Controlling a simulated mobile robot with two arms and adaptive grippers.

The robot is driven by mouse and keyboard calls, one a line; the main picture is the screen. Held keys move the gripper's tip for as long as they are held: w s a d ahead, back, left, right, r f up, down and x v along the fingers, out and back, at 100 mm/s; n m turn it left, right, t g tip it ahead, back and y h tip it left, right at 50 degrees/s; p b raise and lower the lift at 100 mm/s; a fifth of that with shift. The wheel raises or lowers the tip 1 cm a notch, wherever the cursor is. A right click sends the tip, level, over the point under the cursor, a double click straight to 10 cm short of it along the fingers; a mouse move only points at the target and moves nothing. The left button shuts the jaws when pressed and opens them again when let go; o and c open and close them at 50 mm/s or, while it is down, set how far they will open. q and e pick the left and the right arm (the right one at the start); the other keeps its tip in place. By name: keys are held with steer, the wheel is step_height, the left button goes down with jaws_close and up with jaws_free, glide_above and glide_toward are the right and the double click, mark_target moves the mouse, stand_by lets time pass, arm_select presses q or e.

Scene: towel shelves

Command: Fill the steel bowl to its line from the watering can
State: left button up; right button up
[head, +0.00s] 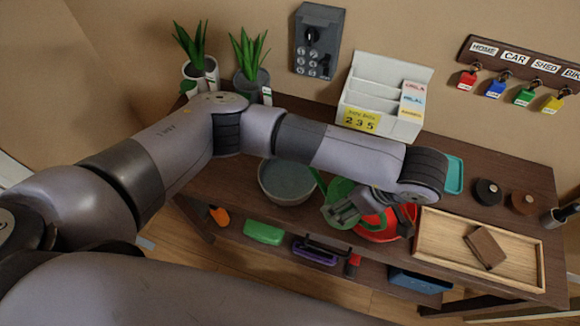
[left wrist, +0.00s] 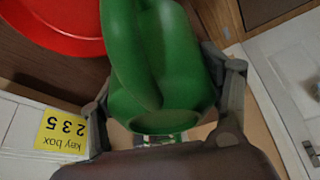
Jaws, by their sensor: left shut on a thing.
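The steel bowl (head: 283,198) stands on the dark wooden shelf top, left of the green watering can (head: 338,190). Its inside looks flat grey-green; I cannot make out a line or the water level. My left gripper (head: 352,208) is shut on the watering can. The can's spout side points left, close to the bowl's right rim. In the left wrist view the green can (left wrist: 158,70) fills the middle, between the two fingers of the left gripper (left wrist: 165,100). My forearm passes above and behind the bowl. My right gripper is not in view.
A red round thing (head: 372,232) lies under the can. A wooden tray (head: 450,258) with a brown block (head: 485,247) is at right. A white letter rack (head: 395,80) and potted plants (head: 250,85) stand along the wall. A lower shelf holds several items.

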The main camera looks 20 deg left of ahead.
arm_select(q)
steer(key=w+r+n+g+b, duration=0.1)
steer(key=w+n+g+b, duration=0.2)
steer(key=w+n, duration=0.5)
steer(key=w+b, duration=0.1)
steer(key=w, duration=0.3)
steer(key=shift+w+d+n, duration=0.25)
steer(key=shift+d+n, duration=0.15)
steer(key=h+p, duration=0.2)
steer(key=h, duration=0.1)
steer(key=t+h+p, duration=0.1)
steer(key=p, duration=0.1)
steer(key=shift+s+a+h, duration=0.3)
steer(key=shift+a+h, duration=0.05)
steer(key=shift+h, duration=0.05)
steer(key=shift+d, duration=0.15)
stand_by(0.6)
